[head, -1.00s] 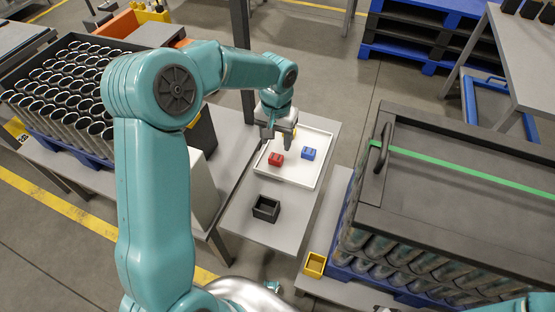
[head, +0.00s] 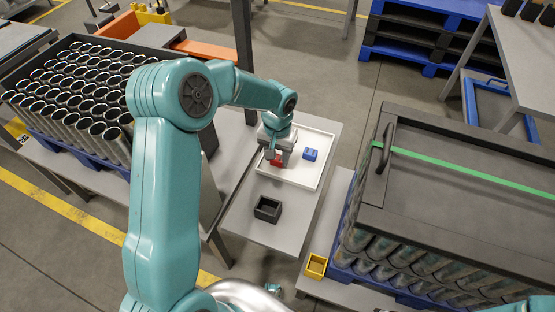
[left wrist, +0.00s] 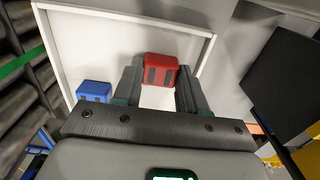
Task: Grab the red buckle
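The red buckle (head: 277,162) lies in the white tray (head: 308,178) and is partly hidden by my left gripper (head: 277,157) in the head view. In the left wrist view the red buckle (left wrist: 161,70) shows between the tips of my left gripper (left wrist: 160,78). The fingers are apart, with the right finger close beside the buckle and a gap on the left. I cannot tell whether they touch it. A blue buckle (head: 310,154) lies to the right in the tray; it also shows in the left wrist view (left wrist: 94,91).
A small black open box (head: 267,209) stands on the grey table in front of the tray. A yellow box (head: 316,266) is lower right. A crate of cans (head: 75,90) stands left, and a large dark-topped can stack (head: 460,190) stands right.

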